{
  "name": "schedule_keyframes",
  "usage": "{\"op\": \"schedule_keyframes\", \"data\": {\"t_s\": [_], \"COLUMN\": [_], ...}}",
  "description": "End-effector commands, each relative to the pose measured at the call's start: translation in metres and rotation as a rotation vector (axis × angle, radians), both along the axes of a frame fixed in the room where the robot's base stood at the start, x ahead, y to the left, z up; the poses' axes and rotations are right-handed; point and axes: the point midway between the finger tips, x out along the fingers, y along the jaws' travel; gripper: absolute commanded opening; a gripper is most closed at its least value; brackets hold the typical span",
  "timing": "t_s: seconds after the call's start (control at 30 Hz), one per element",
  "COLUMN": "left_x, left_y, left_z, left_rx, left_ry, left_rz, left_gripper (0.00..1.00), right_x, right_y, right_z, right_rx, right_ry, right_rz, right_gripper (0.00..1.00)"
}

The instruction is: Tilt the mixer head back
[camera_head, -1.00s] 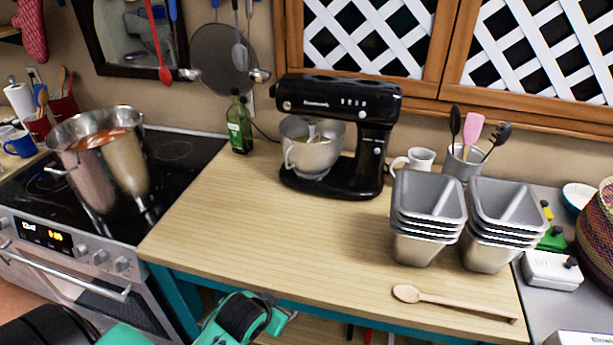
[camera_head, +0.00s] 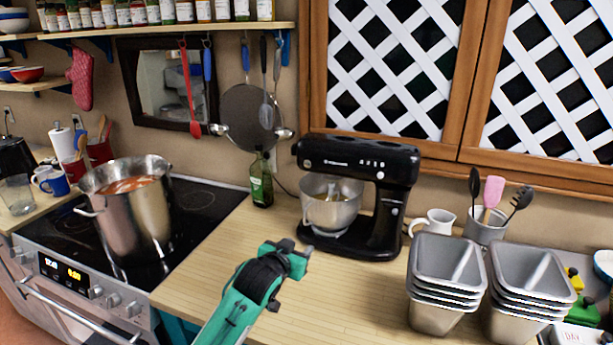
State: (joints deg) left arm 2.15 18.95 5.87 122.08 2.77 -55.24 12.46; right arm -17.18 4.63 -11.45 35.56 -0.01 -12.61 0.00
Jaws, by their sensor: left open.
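The black stand mixer (camera_head: 375,215) stands upright on the wooden counter, its head (camera_head: 357,157) level over a silver bowl (camera_head: 330,207). A beater reaches down into the bowl. My left gripper (camera_head: 291,252), green and black, is over the counter just in front and to the left of the mixer base. It is open, with nothing seen between its fingers, and apart from the mixer head. My right gripper is not in view.
A green bottle (camera_head: 260,182) stands behind left of the mixer. A large steel pot (camera_head: 133,213) sits on the stove at left. Stacked metal pans (camera_head: 443,287), a white jug (camera_head: 433,222) and a utensil holder (camera_head: 484,228) stand at right. Bare counter (camera_head: 215,255) lies left of my gripper.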

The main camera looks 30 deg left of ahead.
Motion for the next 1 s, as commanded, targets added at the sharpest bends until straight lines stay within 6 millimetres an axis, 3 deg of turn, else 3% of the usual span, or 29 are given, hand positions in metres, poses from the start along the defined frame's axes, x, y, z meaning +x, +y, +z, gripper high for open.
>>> {"op": "schedule_keyframes", "data": {"t_s": [0.03,0.1,0.2,0.3,0.57,1.0], "left_x": [0.018,0.033,0.047,0.054,0.071,0.143], "left_y": [0.016,0.033,0.051,0.061,0.069,0.086], "left_z": [0.029,0.061,0.096,0.117,0.128,0.128], "left_rx": [0.0,-0.003,-0.008,-0.012,-0.015,-0.014], "left_ry": [-0.078,-0.166,-0.26,-0.316,-0.338,-0.334], "left_rz": [0.016,0.032,0.048,0.056,0.059,0.06], "left_gripper": [0.45,0.45,0.45,0.45,0.45,0.45], "right_x": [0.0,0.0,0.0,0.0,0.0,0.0], "right_y": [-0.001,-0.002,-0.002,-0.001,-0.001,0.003], "right_z": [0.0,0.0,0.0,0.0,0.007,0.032], "right_rx": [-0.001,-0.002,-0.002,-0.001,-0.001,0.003], "right_ry": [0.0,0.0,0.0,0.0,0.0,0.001], "right_rz": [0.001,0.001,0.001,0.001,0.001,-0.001], "right_gripper": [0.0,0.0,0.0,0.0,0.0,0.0]}}
